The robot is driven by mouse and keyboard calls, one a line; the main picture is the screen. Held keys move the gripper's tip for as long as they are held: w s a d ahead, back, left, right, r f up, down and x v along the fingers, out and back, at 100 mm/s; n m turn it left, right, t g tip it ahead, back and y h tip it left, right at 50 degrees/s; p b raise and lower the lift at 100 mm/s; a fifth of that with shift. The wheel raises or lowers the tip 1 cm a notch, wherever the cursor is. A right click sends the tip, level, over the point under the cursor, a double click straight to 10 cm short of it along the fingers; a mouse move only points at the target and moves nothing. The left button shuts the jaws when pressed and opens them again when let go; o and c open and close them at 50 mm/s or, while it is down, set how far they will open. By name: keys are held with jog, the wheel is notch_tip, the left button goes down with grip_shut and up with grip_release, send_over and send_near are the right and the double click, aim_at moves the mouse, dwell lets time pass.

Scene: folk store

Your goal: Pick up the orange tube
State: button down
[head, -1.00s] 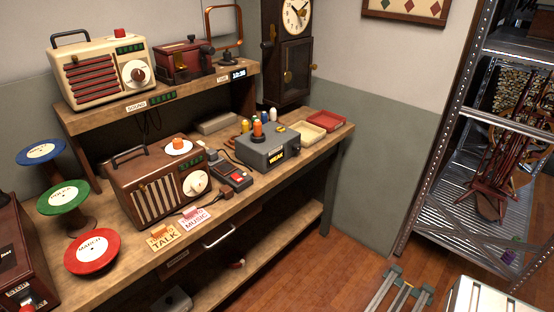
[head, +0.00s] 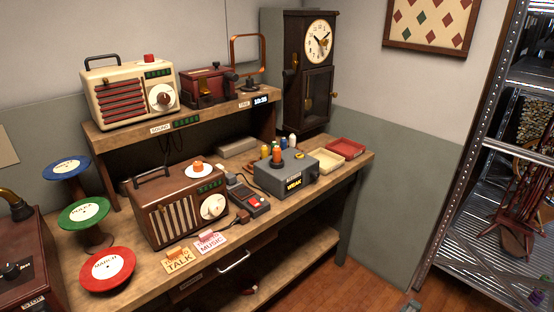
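The wooden bench (head: 262,220) also holds a small dark device (head: 248,199), TALK (head: 179,260) and MUSIC (head: 210,243) cards, a cream tray (head: 325,150) and a red tray (head: 345,147). Round coloured stands are at left. A raised shelf with a cream radio (head: 130,93) runs behind.

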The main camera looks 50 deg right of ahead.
dwell(0.4)
jog(key=c, duration=0.7)
grip_release()
